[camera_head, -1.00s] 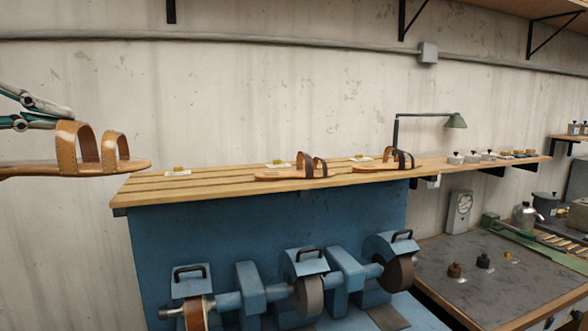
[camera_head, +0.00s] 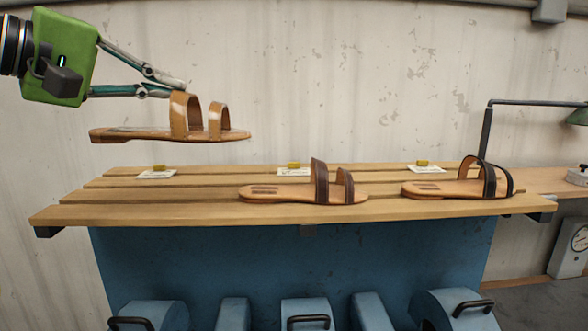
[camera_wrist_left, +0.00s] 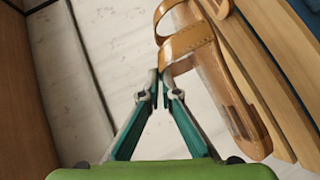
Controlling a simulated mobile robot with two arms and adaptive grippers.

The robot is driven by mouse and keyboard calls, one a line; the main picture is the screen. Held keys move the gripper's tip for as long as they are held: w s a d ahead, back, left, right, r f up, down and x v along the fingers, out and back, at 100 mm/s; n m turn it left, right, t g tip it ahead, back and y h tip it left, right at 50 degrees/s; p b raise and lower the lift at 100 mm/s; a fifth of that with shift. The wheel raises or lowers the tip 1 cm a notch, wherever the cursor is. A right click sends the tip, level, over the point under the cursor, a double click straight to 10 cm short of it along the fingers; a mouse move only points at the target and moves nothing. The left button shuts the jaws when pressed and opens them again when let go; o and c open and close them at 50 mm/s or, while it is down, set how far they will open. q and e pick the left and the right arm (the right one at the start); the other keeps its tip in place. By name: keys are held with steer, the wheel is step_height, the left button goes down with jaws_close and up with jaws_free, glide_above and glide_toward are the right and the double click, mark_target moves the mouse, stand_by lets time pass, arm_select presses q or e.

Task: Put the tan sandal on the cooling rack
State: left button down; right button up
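The tan sandal (camera_head: 188,116) hangs level in the air above the left part of the slatted wooden cooling rack (camera_head: 150,212), with a clear gap below its sole. Its strap end points right. My left gripper (camera_head: 178,88) comes in from the left and is shut on the sandal's tan strap. In the left wrist view the fingertips (camera_wrist_left: 161,80) meet at the strap edge of the tan sandal (camera_wrist_left: 195,42), and rack slats (camera_wrist_left: 285,45) show beside and beyond it. My right gripper is in neither view.
Two sandals with dark straps stand on the rack, one in the middle (camera_head: 275,193) and one at the right (camera_head: 440,188). Small cards with yellow pieces lie along the back, the left one (camera_head: 157,174) near bare slats. A lamp (camera_head: 487,130) stands at the right.

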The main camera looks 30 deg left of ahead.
arm_select(q)
steer(key=shift+s, duration=0.15)
steer(key=shift+a, duration=0.2)
steer(key=w+a+f+b, duration=0.4)
steer(key=w+a+f, duration=0.4)
steer(key=w+f, duration=0.3)
steer(key=shift+f, duration=0.9)
